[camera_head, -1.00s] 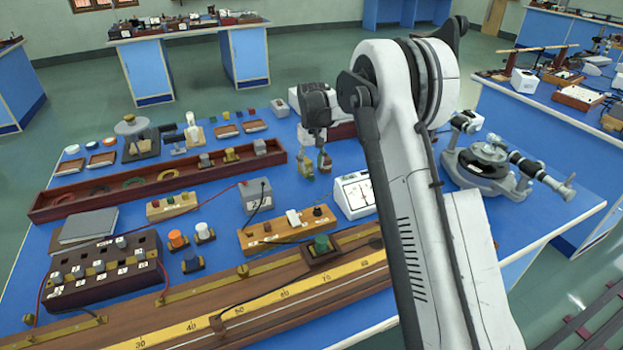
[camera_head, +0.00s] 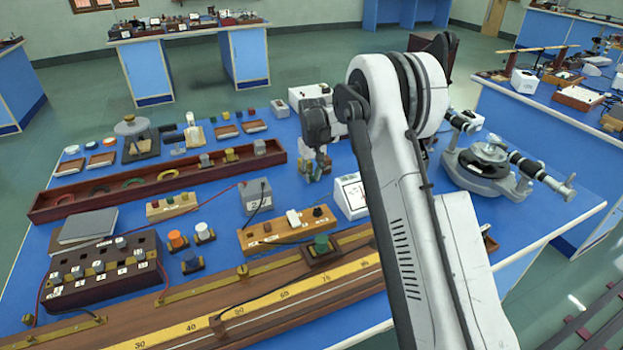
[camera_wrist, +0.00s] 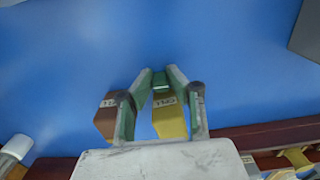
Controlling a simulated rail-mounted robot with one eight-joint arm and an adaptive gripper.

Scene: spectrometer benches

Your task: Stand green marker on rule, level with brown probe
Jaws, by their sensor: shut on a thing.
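My gripper (camera_wrist: 160,84) points down over the blue bench top, shut on a small dark green piece (camera_wrist: 159,78), which looks like the green marker. Only a little of it shows between the fingertips. In the head view my gripper (camera_head: 317,172) is beyond the wooden rail, behind the small terminal board. The yellow rule (camera_head: 285,294) runs along the wooden rail at the front.
A brown block (camera_wrist: 110,118) and a yellow block (camera_wrist: 169,118), both labelled, show beside my fingers. A green-topped knob (camera_head: 322,244) stands on the rail. A white meter (camera_head: 350,196) is partly behind my arm. A long wooden tray (camera_head: 110,200) lies left.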

